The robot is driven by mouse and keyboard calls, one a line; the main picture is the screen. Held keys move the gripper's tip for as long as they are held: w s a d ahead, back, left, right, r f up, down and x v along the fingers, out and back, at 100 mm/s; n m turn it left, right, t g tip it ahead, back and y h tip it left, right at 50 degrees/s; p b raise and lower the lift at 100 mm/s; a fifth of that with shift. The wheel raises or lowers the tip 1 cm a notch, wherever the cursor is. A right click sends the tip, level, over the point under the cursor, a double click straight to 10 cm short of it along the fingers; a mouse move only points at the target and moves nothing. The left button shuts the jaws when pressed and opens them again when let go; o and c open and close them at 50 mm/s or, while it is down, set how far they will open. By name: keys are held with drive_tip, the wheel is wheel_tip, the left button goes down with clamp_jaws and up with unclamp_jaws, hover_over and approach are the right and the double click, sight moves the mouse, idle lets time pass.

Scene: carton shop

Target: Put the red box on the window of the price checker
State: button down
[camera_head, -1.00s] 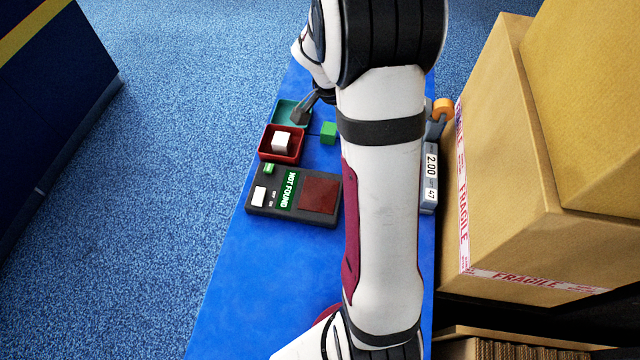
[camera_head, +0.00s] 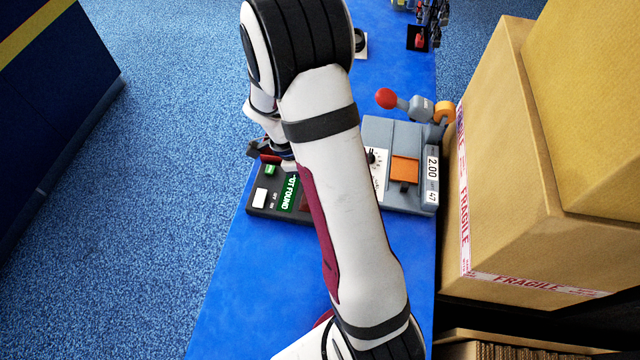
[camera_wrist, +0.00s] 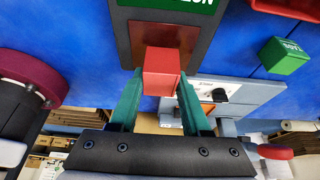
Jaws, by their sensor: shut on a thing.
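My gripper (camera_wrist: 161,82) is shut on the red box (camera_wrist: 162,66), which sits between its two teal fingers in the wrist view. Behind the box is the price checker's dark red window (camera_wrist: 187,37), partly covered by it. The gap between box and window cannot be judged.
A green cube (camera_wrist: 285,55) and the edge of a red tray (camera_wrist: 290,6) lie right of the price checker in the wrist view. A grey machine with an orange plate (camera_head: 405,169) and a red-knobbed lever (camera_head: 386,98) stands to its right in the head view. Large cartons (camera_head: 500,170) bound the right side.

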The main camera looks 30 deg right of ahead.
drive_tip(key=shift+f, duration=0.85)
drive_tip(key=shift+f, duration=0.1)
drive_tip(key=shift+c, duration=1.8)
unclamp_jaws()
